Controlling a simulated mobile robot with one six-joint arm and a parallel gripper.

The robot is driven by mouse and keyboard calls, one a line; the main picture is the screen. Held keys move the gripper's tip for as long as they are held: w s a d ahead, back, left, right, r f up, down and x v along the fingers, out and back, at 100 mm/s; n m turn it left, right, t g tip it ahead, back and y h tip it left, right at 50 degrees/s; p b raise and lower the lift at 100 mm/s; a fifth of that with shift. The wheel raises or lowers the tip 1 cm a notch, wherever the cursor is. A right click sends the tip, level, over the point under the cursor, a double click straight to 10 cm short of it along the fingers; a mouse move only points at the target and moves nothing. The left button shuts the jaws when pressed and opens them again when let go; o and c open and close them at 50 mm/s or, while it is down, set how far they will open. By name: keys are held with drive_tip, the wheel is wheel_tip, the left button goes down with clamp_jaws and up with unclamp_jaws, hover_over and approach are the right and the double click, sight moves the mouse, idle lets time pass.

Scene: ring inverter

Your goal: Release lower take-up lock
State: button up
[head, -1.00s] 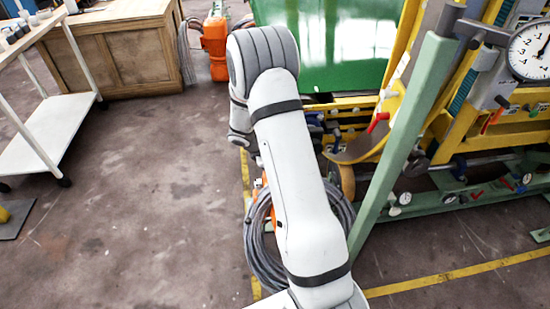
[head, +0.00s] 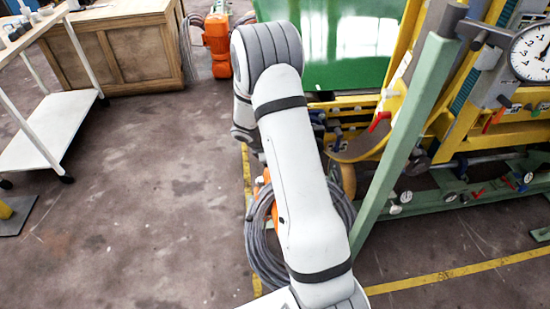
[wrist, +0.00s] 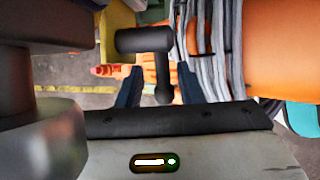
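In the wrist view my gripper (wrist: 158,88) shows two dark blue fingers standing apart, so it is open. A black T-shaped handle (wrist: 145,40) with a short stem and rounded end appears in line with the gap between them. I cannot tell whether it lies between the fingers or beyond them, and neither finger clearly touches it. I cannot tell for certain that this handle is the lower take-up lock. In the head view my arm hides the gripper. A red lever (head: 379,121) shows on the yellow and green machine, right of my arm.
Coiled grey cable (head: 262,245) hangs below my arm; grey cable (wrist: 228,45) and a large orange body (wrist: 284,45) crowd the wrist view's right. A green post (head: 405,140) stands close to my arm. Floor on the left is clear, up to a white cart (head: 45,130).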

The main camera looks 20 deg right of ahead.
drive_tip(key=p+v, duration=0.1)
drive_tip(key=v, duration=0.6)
drive_tip(key=shift+a+r+p, duration=0.2)
drive_tip(key=shift+r+p, duration=0.1)
drive_tip(key=shift+r, duration=0.1)
